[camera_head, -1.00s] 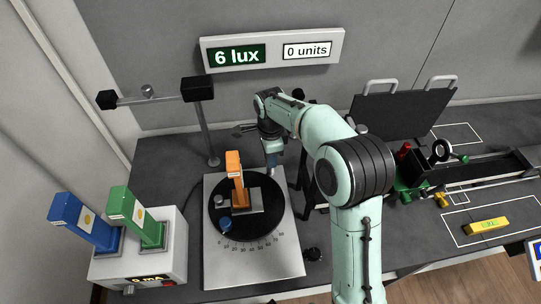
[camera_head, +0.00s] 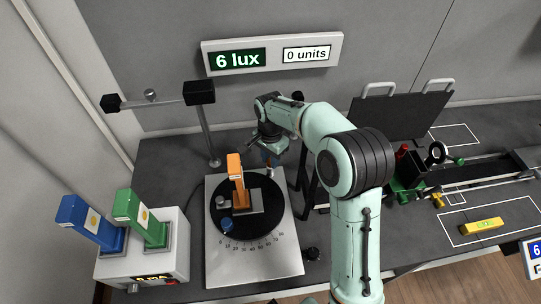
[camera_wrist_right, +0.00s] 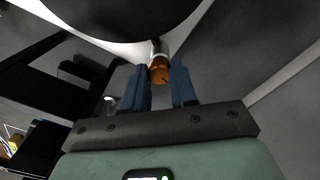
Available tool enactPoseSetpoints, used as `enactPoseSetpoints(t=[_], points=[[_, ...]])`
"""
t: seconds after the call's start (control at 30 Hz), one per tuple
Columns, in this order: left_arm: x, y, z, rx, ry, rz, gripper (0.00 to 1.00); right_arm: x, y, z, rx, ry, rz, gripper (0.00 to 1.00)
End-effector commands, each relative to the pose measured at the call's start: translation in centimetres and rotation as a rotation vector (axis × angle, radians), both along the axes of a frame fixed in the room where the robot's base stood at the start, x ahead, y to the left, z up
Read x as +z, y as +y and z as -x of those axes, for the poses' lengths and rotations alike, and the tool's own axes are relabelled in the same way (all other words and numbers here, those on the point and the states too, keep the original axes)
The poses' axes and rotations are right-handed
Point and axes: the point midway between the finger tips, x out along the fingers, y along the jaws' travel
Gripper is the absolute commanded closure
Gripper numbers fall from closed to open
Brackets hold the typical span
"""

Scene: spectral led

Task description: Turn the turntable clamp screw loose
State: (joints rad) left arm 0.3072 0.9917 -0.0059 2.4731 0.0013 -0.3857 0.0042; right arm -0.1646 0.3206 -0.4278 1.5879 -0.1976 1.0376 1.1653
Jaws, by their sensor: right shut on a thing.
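The turntable (camera_head: 228,237) is a black disc on a pale plate with a degree scale, carrying an orange upright block (camera_head: 236,170) and a blue knob (camera_head: 226,224). The clamp screw, with an orange-brown head (camera_wrist_right: 159,71) and a pale metal shank, sticks out at the plate's edge in the wrist view. My right gripper (camera_wrist_right: 161,85) is at the far right corner of the plate, its blue fingers on either side of the screw head and shut on it. In the head view my right gripper (camera_head: 271,158) is partly hidden by its own wrist. My left gripper is not in view.
A white box (camera_head: 150,262) with blue and green blocks stands left of the plate. A lamp post (camera_head: 207,135) rises behind it. A rail bench (camera_head: 470,175) with a black screen (camera_head: 400,113) is to the right. A display (camera_head: 272,54) reads 6 lux and 0 units.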

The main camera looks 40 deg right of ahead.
Motion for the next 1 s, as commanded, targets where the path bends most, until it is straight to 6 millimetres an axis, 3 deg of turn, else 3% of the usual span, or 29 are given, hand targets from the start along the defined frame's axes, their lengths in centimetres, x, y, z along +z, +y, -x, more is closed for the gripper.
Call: enactPoseSetpoints(t=[1.0], points=[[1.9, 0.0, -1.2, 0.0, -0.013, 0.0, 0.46, 0.1, -0.1, -0.1, 0.926, -0.003, 0.001, 1.0]])
